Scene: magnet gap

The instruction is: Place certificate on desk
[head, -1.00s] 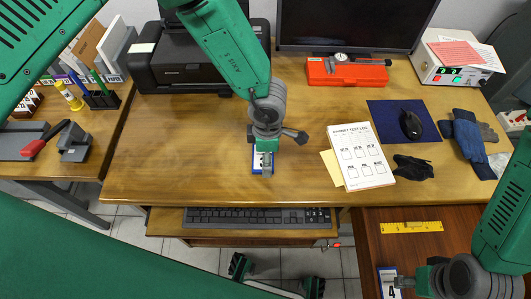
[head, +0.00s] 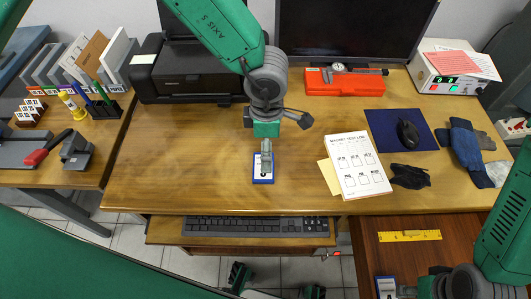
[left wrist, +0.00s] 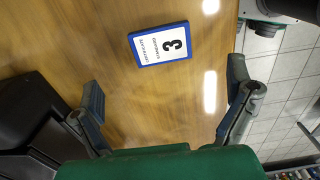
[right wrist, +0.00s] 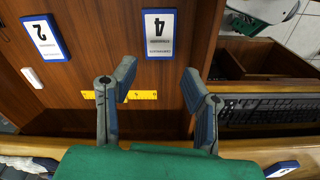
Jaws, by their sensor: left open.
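A blue-rimmed white card numbered 3 (head: 263,174) lies flat on the wooden desk (head: 200,160); it also shows in the left wrist view (left wrist: 159,44). My left gripper (head: 266,150) is just behind and above it. In the left wrist view its fingers (left wrist: 168,105) are spread and empty, with the card beyond them and apart. My right gripper (right wrist: 160,95) is open and empty over the open drawer. In the drawer lie a card numbered 4 (right wrist: 159,33) and a card numbered 2 (right wrist: 45,37). Card 4 shows partly in the head view (head: 386,287).
A printed test log (head: 358,165), dark glove (head: 410,176) and mouse mat (head: 385,128) lie to the right. A red case (head: 346,82) and printer (head: 188,72) stand behind. A keyboard (head: 257,226) is below the front edge. The desk's left middle is clear.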

